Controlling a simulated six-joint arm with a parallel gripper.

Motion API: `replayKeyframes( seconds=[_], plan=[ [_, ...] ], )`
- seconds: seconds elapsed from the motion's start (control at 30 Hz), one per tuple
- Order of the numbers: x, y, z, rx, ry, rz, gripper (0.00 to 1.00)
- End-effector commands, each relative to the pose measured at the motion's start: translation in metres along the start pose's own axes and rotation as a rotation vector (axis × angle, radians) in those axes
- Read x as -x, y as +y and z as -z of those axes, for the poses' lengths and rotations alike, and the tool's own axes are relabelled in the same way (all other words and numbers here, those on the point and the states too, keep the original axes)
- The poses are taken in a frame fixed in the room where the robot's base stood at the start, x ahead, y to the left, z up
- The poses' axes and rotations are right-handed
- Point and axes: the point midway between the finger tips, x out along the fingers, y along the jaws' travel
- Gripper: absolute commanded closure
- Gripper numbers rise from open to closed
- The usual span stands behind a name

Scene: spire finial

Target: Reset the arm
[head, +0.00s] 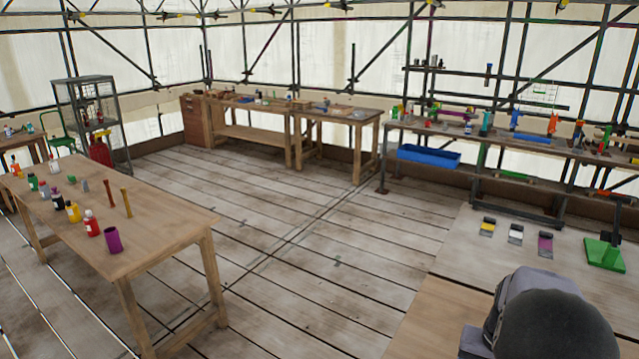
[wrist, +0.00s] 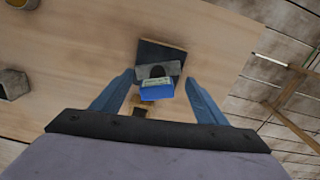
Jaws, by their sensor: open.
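My gripper (wrist: 159,78) shows in the wrist view with its two blue fingers spread apart. Nothing is held between them. Beyond the fingers, a dark square plate (wrist: 172,50) with a grey piece (wrist: 158,70) and a small blue block (wrist: 157,91) appears in the gap. I cannot tell how far below the fingertips they are. In the head view only a rounded grey and black part of my arm shows at the bottom right. The fingers are out of that view.
A wooden table (head: 160,232) with bottles stands left. A shelf with a blue tray (head: 428,156) stands behind. The plank floor (head: 310,225) between is clear.

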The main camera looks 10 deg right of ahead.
Motion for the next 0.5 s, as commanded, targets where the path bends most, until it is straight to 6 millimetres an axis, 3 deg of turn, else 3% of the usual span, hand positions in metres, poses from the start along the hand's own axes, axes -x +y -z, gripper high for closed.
replayKeyframes(
  seconds=[0.13, 0.23, 0.4, 0.5],
  plan=[
    [-0.023, -0.016, -0.053, -0.034, -0.05, 0.003, 0.33],
    [-0.031, -0.042, -0.093, 0.018, -0.077, 0.001, 0.33],
    [-0.034, -0.09, -0.169, 0.232, -0.116, -0.008, 0.33],
    [-0.029, -0.112, -0.197, 0.364, -0.112, -0.013, 0.33]
  ],
)
